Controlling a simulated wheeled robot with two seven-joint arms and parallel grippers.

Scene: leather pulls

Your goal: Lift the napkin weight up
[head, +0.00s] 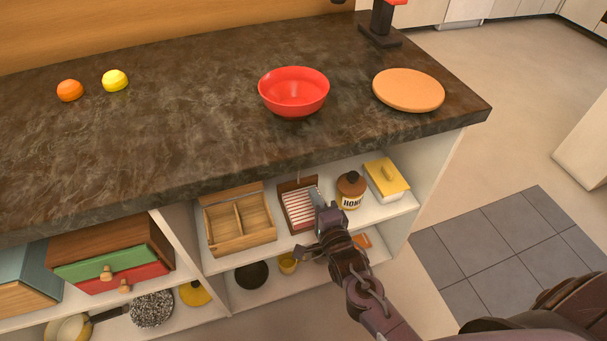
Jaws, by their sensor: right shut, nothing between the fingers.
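A napkin holder (285,186) with a dark wooden back stands on the upper shelf under the counter. Red-and-white striped napkins (298,210) lie in it. A narrow grey piece (315,194) shows at the right side of the napkins; I cannot tell whether it is the napkin weight. My right gripper (324,216) is shut and empty at the front right of the holder, and it hides part of that corner. I cannot tell whether it touches the holder. My left gripper is not in view.
A divided wooden box (240,243) stands left of the holder; a honey jar (350,190) and a yellow-lidded dish (386,177) stand right. The countertop (200,125) overhangs the shelf and carries a red bowl (294,92) and an orange round board (408,90).

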